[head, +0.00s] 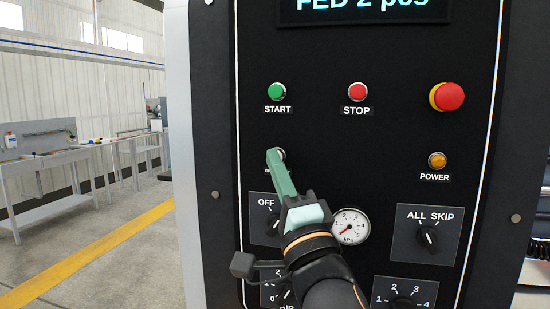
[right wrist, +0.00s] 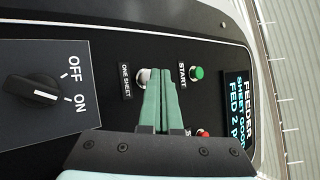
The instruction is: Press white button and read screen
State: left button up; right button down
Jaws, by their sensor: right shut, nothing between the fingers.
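The white button (right wrist: 142,77), labelled ONE SHEET, is on the black panel; its front is partly covered by my fingers in the right wrist view. In the head view only a sliver of its rim (head: 282,154) shows behind my right gripper (head: 273,156). The right gripper's green fingers (right wrist: 162,86) are shut and empty, with their tips at or very near the button; I cannot tell whether they touch it. The screen (head: 365,9) is cut off at the top and reads "FED 2 pos". The right wrist view shows the screen (right wrist: 237,113) with "FEEDER", "SHEET GOOD" and "FED 2 p". My left gripper is out of view.
The green START button (head: 277,91) is above, with the red STOP button (head: 357,91) and red emergency knob (head: 449,97) to the right. An OFF/ON switch (right wrist: 38,93), gauge (head: 350,226) and ALL SKIP dial (head: 428,236) are lower. Benches (head: 45,160) stand far left.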

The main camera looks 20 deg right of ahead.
jog(key=shift+w+d, duration=0.35)
jog(key=shift+w, duration=0.1)
dwell(0.5)
jog(key=shift+s+a, duration=0.55)
jog(key=shift+s, duration=0.25)
jog(key=s+a, duration=0.2)
jog(key=s, duration=0.2)
jog(key=shift+s+a+b, duration=0.1)
jog(key=shift+a+b, duration=0.2)
jog(key=shift+a, duration=0.1)
dwell(0.8)
